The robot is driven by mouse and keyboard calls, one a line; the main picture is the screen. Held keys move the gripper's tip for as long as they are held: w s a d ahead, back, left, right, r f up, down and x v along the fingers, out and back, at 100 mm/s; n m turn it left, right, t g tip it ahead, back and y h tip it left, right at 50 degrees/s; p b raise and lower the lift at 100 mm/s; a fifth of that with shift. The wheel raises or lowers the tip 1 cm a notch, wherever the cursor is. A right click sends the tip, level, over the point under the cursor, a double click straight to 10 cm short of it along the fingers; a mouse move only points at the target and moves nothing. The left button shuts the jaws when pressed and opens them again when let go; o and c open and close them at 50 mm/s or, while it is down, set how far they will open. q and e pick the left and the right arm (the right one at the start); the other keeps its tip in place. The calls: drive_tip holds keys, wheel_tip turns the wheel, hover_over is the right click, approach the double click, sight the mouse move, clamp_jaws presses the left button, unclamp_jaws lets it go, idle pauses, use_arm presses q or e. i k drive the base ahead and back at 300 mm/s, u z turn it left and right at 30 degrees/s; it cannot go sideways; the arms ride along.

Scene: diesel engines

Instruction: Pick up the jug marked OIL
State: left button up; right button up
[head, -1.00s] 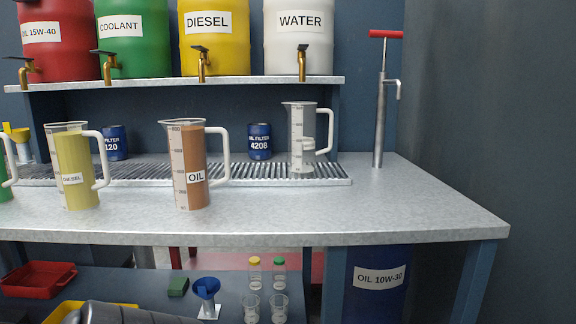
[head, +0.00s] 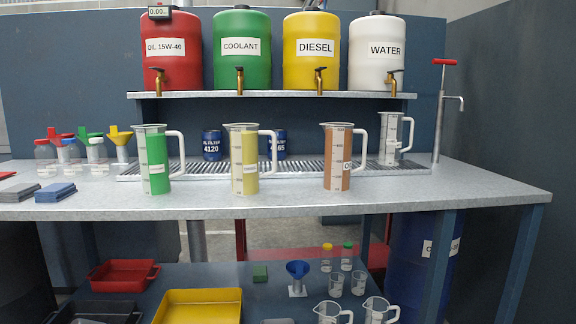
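The jug marked OIL (head: 337,160) is a clear measuring jug full of brown liquid, with a white handle on its right side. It stands upright on the grey bench top (head: 300,190), right of the middle in the head view. Neither of my grippers shows in the head view.
A clear jug (head: 388,140) stands behind to the right on the drain grating (head: 308,172). A hand pump (head: 437,120) stands at the bench's right end. Oil filters (head: 212,145) stand behind. Trays (head: 200,306), small jugs and bottles are on the lower surface. The bench's front right is clear.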

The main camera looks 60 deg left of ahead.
sight(337, 173)
drive_tip(key=k, duration=0.1)
drive_tip(key=u, duration=1.6)
